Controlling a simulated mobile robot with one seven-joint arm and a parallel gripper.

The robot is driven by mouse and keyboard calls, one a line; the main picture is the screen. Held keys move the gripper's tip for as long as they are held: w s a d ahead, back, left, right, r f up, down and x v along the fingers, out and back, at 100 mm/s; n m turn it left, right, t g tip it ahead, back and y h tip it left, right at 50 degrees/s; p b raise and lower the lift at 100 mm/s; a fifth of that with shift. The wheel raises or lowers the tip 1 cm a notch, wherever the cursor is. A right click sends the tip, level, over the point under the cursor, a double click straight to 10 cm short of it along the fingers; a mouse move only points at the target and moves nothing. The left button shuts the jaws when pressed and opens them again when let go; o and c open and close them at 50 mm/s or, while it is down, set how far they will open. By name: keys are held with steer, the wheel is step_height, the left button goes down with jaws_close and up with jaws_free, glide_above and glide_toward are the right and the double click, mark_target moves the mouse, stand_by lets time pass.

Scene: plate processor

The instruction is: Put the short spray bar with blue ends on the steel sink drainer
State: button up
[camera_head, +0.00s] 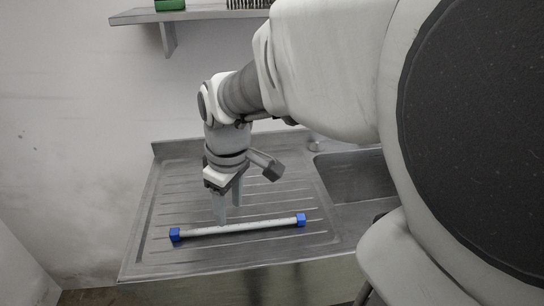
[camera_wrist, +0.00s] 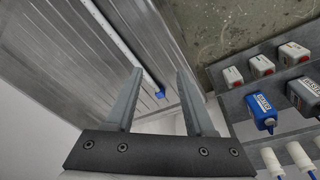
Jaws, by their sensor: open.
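The short spray bar (camera_head: 262,226), a white rod with blue ends, lies across the ribbed steel sink drainer (camera_head: 160,258). In the wrist view part of the bar (camera_wrist: 120,47) and one blue end (camera_wrist: 159,93) show on the drainer (camera_wrist: 65,55); its other end is out of that view. My gripper (camera_head: 228,212) points down just above and behind the bar, left of its middle. In the wrist view my gripper (camera_wrist: 158,72) has its two fingers apart with nothing held between them.
The sink basin (camera_head: 350,175) is right of the drainer, partly behind my arm. A wall shelf (camera_head: 200,15) is above. In the wrist view a grey rack (camera_wrist: 240,110) holds several bottles, including a blue one (camera_wrist: 261,110). The drainer around the bar is clear.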

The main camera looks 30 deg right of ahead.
steer(key=s+a+r+m+t, duration=0.3)
steer(key=s+r+m, duration=0.2)
steer(key=s, duration=0.4)
steer(key=shift+s+m+t, duration=0.4)
steer(key=shift+m, duration=0.1)
steer(key=shift+d+r, duration=0.15)
steer(key=shift+d, duration=0.05)
